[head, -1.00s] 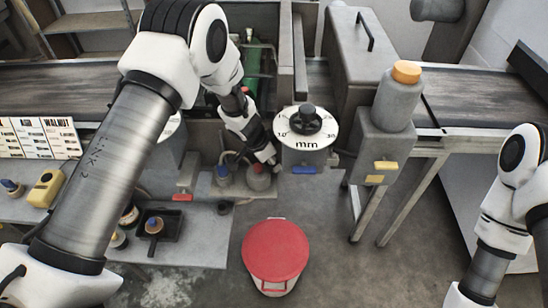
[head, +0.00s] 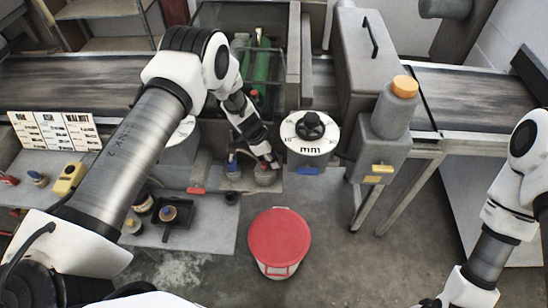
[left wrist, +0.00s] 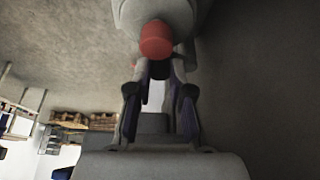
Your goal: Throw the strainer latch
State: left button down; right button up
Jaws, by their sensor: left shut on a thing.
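A grey rounded body (left wrist: 185,15) is behind that red end. The fingers hide most of what is held, so the latch's position cannot be told. My right arm is at the right edge of the head view; its gripper is out of view.
The mm dial (head: 310,132) is just right of my left gripper. A red-lidded drum (head: 280,236) stands on the floor. A low shelf (head: 205,240) with a dark pan is at left.

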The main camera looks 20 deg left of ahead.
pick_arm(q)
jog(key=c, duration=1.1)
grip_release()
jog(key=shift+o, duration=0.2)
jog(key=v, duration=1.2)
